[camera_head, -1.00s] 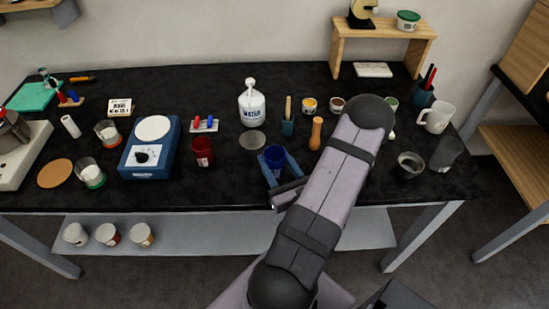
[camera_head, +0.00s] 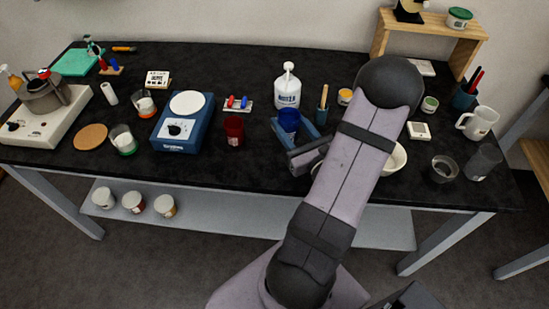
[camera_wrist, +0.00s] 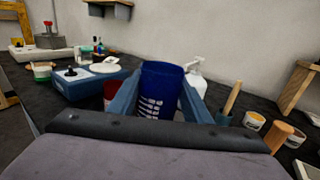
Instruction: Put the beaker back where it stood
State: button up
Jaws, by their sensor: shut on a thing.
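The blue beaker (camera_head: 289,119) is between the jaws of my gripper (camera_head: 293,130), in front of the white water bottle (camera_head: 287,86). In the wrist view the beaker (camera_wrist: 161,88) looks upright, with white markings on its side, and the blue jaws (camera_wrist: 157,105) are shut on it. The beaker's base is hidden, so I cannot tell whether it touches the table or hangs above it. The grey disc on the table is not visible now.
A dark red cup (camera_head: 234,130) stands just left of the beaker, and a tube rack (camera_head: 238,104) is behind it. A teal pot with a wooden tool (camera_head: 322,114) stands to the right. A blue scale (camera_head: 183,128) is farther left.

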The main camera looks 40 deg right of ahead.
aim_at(284, 123)
jog(key=w+a+r+y, duration=0.1)
jog(key=a+r+n, duration=0.1)
jog(key=shift+w+r+y, duration=0.3)
jog(key=shift+w+y, duration=0.05)
jog(key=shift+y, duration=0.05)
jog(key=shift+w+a+f+n+y, duration=0.15)
jog(key=shift+n+y, duration=0.15)
jog(key=shift+w+a+f+n+y, duration=0.15)
jog(key=shift+a+f+y, duration=0.1)
jog(key=shift+f, duration=0.3)
jog(key=shift+s+a+f+n+y, duration=0.15)
jog(key=shift+f+y, duration=0.1)
jog(key=shift+f, duration=0.3)
jog(key=shift+w, duration=0.1)
jog(key=shift+f, duration=3.1)
jog(key=shift+f, duration=0.1)
jog(key=shift+f, duration=1.8)
jog(key=shift+f, duration=0.1)
